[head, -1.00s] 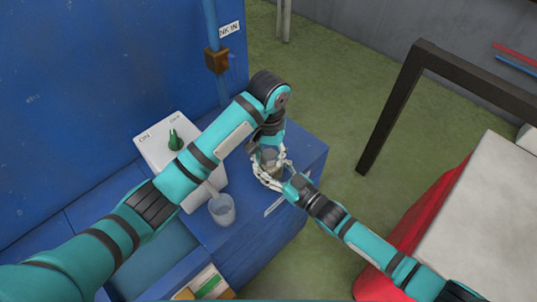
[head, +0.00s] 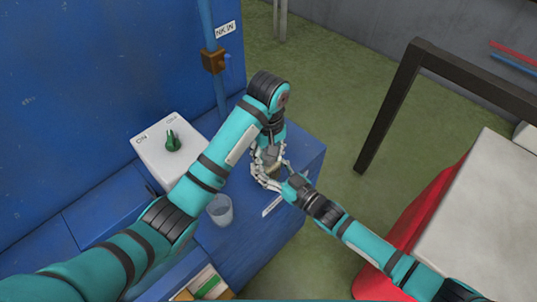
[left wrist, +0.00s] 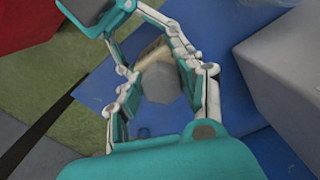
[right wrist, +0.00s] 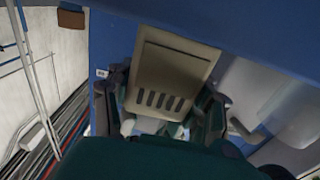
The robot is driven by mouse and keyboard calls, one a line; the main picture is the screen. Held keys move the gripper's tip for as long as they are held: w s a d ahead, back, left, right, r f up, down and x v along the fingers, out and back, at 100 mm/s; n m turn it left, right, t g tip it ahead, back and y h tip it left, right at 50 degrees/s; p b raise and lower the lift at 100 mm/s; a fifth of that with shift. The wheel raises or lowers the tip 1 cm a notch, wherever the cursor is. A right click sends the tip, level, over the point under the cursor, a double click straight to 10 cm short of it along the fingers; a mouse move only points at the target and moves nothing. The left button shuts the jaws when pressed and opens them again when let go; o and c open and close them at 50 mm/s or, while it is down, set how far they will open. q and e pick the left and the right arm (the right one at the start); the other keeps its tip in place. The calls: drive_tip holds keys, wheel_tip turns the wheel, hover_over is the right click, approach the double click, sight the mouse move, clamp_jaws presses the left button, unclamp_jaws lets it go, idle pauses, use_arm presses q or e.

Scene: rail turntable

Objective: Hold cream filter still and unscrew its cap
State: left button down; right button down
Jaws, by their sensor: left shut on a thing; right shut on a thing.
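The cream filter (right wrist: 165,75), with a row of dark slots, shows in the right wrist view between the fingers of my right gripper (right wrist: 165,120). My right gripper is shut on its body. The grey, faceted cap (left wrist: 160,82) shows in the left wrist view between the fingers of my left gripper (left wrist: 165,105), which is shut on it. In the head view my left gripper (head: 268,155) comes from above and my right gripper (head: 270,178) from the lower right. They meet closely there, and the fingers hide most of the filter.
The grippers are over a blue cabinet top (head: 245,225). A translucent cup (head: 220,209) stands close by on the left. A white switch box (head: 160,160) with a green knob (head: 172,140) is behind it. A dark frame (head: 395,110) and a red-and-white table (head: 480,215) stand to the right.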

use_arm(q)
drive_tip(key=shift+r, duration=0.1)
drive_tip(key=shift+w+r, duration=0.15)
drive_tip(key=shift+r, duration=0.45)
drive_tip(key=shift+r, duration=0.35)
drive_tip(key=shift+r, duration=0.5)
drive_tip(key=shift+r, duration=2.5)
use_arm(e)
drive_tip(key=shift+c, duration=2.2)
unclamp_jaws()
